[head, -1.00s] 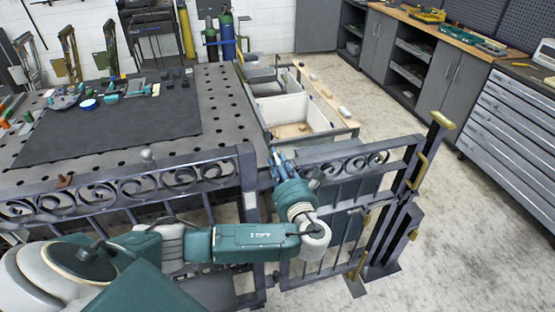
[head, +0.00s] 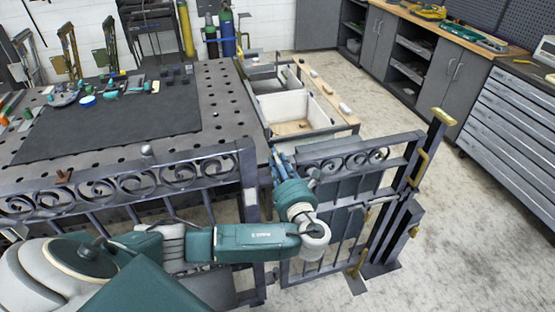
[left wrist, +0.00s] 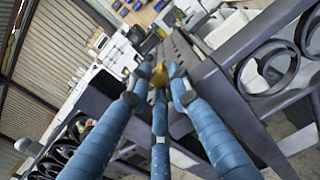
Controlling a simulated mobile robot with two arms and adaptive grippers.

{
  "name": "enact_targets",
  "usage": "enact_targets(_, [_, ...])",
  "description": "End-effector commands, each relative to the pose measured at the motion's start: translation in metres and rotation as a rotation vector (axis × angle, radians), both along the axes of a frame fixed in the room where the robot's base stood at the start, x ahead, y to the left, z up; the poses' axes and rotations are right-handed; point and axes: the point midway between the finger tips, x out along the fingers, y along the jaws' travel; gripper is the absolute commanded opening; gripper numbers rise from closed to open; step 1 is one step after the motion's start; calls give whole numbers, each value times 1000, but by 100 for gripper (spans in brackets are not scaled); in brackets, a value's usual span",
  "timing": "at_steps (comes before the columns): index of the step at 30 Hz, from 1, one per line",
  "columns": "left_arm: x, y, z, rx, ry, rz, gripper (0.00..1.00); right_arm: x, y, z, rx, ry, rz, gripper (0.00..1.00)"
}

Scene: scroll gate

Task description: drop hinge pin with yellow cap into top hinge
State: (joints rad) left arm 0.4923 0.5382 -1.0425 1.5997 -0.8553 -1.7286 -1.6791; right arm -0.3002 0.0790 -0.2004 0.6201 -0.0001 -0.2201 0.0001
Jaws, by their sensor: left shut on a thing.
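My left gripper (head: 279,160) is by the top corner of the scroll gate leaf (head: 352,160), close to the fixed fence post (head: 248,180). In the left wrist view its blue fingers (left wrist: 157,85) are closed around the yellow cap (left wrist: 159,76) of the hinge pin. The pin's shaft is hidden. In the head view, fingers and wrist cover the hinge side of the gate, so the top hinge does not show clearly. I cannot tell whether the pin is in the hinge. My right gripper is not in view.
The fixed scroll fence (head: 125,182) runs left in front of the perforated table (head: 222,110). Open bins (head: 300,112) stand behind the gate. The latch post (head: 425,160) with yellow fittings is at the gate's right. Floor is clear farther right.

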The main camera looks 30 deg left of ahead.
Motion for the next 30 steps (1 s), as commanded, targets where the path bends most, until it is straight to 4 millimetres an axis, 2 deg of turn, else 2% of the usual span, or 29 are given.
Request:
enact_targets(18, [0, 0, -9, 0, 0, 0, 0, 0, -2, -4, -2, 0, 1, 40])
enact_targets(19, [0, 0, -9, 0, 0, 0, 21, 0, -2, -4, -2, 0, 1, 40])
enact_targets(22, [0, 0, -10, 0, 2, -1, 41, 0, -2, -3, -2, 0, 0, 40])
enact_targets(30, [-1, -1, -12, -2, 6, -2, 41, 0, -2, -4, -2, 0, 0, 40])
